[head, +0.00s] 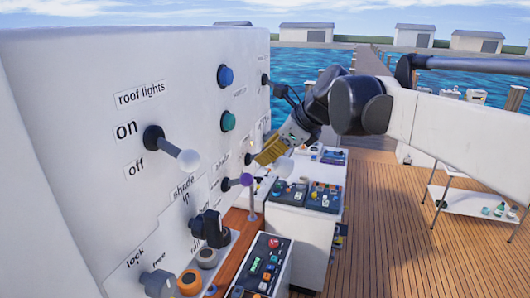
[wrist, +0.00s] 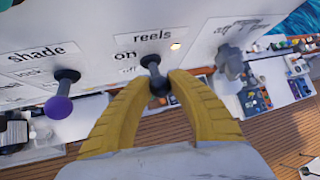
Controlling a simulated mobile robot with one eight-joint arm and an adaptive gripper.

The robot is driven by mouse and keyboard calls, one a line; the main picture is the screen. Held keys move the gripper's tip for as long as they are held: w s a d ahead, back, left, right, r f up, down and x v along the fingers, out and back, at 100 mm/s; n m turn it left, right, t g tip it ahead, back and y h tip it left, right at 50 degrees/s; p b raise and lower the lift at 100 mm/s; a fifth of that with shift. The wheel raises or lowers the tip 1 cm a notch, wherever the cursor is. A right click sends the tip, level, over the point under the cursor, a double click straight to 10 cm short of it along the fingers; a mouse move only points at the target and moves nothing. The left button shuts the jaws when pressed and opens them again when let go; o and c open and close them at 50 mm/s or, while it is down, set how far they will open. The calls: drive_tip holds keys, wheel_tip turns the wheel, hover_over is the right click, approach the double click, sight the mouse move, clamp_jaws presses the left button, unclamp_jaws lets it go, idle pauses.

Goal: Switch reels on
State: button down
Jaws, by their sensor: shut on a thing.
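The reels lever (wrist: 155,72) sticks out of the white panel under the "reels" label (wrist: 153,36) in the wrist view. The "on" label (wrist: 125,56) is to its upper left; the "off" label (wrist: 127,70) is lower and partly hidden by a finger. My gripper (wrist: 161,86) has its yellow fingers shut on the lever's dark outer end, one on each side. I cannot tell for sure which way the lever is set. In the head view my gripper (head: 266,153) is at the panel's far part, and the held lever is mostly hidden.
A purple-knobbed shade lever (wrist: 60,104) stands to the left in the wrist view. In the head view the roof lights lever (head: 187,160) and a black handle (head: 210,228) stick out nearer. Consoles (head: 319,196) stand below. Wooden deck (head: 390,230) is open at right.

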drive_tip(key=shift+r, duration=0.15)
drive_tip(key=c, duration=1.2)
unclamp_jaws()
drive_tip(key=shift+o, duration=0.2)
drive_tip(key=v, duration=1.2)
drive_tip(key=shift+a, duration=0.1)
